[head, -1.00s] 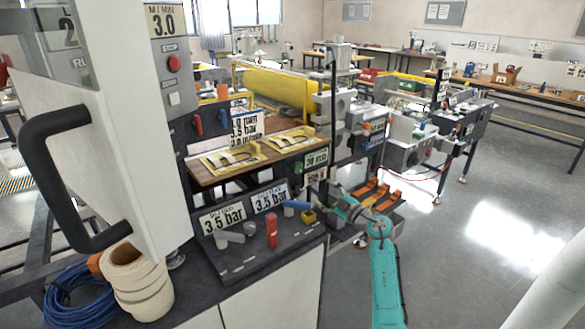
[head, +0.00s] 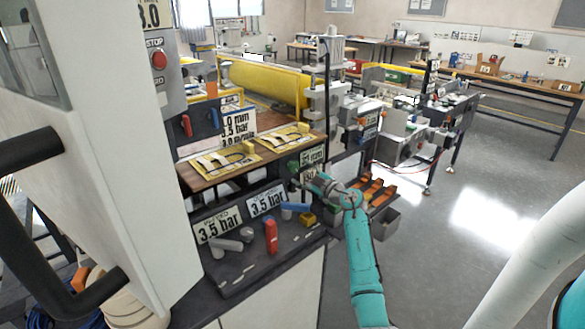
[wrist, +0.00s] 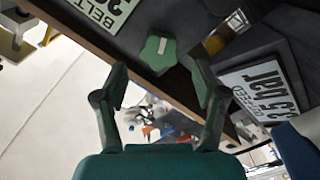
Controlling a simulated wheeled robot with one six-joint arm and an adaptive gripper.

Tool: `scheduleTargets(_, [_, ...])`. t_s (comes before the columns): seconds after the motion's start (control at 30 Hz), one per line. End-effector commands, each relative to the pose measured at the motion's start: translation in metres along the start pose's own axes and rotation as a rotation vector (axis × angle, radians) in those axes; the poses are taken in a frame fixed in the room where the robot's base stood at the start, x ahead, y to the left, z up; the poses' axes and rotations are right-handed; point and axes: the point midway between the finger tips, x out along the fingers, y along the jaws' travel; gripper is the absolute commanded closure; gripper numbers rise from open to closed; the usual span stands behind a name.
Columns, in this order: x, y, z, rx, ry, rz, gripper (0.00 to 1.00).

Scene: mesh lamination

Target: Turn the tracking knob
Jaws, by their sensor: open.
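A green lobed knob (wrist: 157,52) with a white mark sits on a dark panel under the wooden shelf edge, beside a plate reading BELT (wrist: 102,10). I take it to be the tracking knob; no tracking label is readable. In the head view the green knob (head: 293,166) shows small, left of a numbered plate. My gripper (wrist: 158,72) is open and empty. Its two fingers stand to the left and right of the knob in the wrist view, with the knob ahead between the tips. I see no contact. In the head view my gripper (head: 302,184) is close to the panel.
A plate reading 3.5 bar (wrist: 264,90) and a yellowish fitting (wrist: 226,32) are right of the knob. A blue handle (head: 295,206), yellow block (head: 307,219) and red handle (head: 271,237) stand on the ledge below. The wooden shelf (head: 200,174) overhangs. Open floor (head: 490,215) lies right.

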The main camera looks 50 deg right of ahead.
Motion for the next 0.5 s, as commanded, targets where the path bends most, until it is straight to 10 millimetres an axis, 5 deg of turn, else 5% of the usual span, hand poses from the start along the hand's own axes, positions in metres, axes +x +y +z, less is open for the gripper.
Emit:
scheduleTargets(0.2, [0.036, 0.0, -0.001, 0.001, 0.002, -0.002, 0.29])
scheduleTargets(0.5, [0.056, 0.0, 0.0, 0.0, 0.001, -0.001, 0.29])
